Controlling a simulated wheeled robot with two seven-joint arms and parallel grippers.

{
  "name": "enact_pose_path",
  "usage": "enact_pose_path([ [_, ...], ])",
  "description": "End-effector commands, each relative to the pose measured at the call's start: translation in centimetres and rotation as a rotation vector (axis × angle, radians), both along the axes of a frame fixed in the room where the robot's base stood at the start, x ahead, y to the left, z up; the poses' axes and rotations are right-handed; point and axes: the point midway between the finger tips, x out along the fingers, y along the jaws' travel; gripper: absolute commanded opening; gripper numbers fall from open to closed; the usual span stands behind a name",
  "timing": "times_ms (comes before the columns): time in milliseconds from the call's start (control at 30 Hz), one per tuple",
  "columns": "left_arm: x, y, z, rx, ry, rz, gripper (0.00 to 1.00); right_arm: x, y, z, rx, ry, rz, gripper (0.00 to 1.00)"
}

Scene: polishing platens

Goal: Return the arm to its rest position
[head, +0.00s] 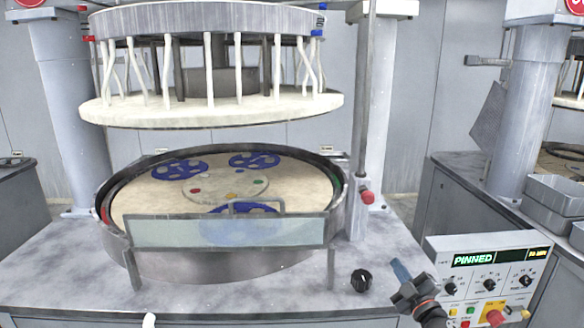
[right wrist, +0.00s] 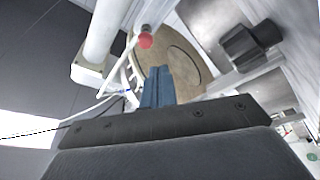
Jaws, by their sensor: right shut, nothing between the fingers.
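My right gripper (head: 401,271) is at the lower right of the head view, above the front of the machine's table, just left of the control panel. Its blue fingers (right wrist: 158,87) are together and empty in the right wrist view. A black knob (head: 361,280) stands on the table to the left of the gripper and apart from it in the picture. A black knob also shows at the upper right of the right wrist view (right wrist: 250,43). My left gripper is not in view.
A round polishing platen (head: 140,205) with blue carriers sits in a metal basin behind a clear guard (head: 160,233). An upper plate (head: 210,110) hangs above it. The control panel (head: 490,275) reads "PINNED". A post with a red knob (head: 368,197) stands right of the basin.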

Motion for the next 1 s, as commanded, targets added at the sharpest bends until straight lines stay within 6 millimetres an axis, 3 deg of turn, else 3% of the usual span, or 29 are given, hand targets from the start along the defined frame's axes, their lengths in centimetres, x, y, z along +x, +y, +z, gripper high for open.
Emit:
enact_pose_path([
  [367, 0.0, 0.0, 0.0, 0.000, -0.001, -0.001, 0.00, -9.8, 0.0, -12.7, 0.321, 0.456, -0.343, 0.00],
  [600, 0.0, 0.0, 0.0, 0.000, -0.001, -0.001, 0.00, -19.8, 1.4, -20.7, 0.445, 0.853, -0.506, 0.00],
  [800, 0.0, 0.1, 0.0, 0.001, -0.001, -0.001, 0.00, -27.4, 3.3, -24.5, 0.493, 1.132, -0.568, 0.00],
  [1000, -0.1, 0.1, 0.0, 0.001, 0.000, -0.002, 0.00, -32.5, 4.7, -26.1, 0.510, 1.307, -0.586, 0.00],
])
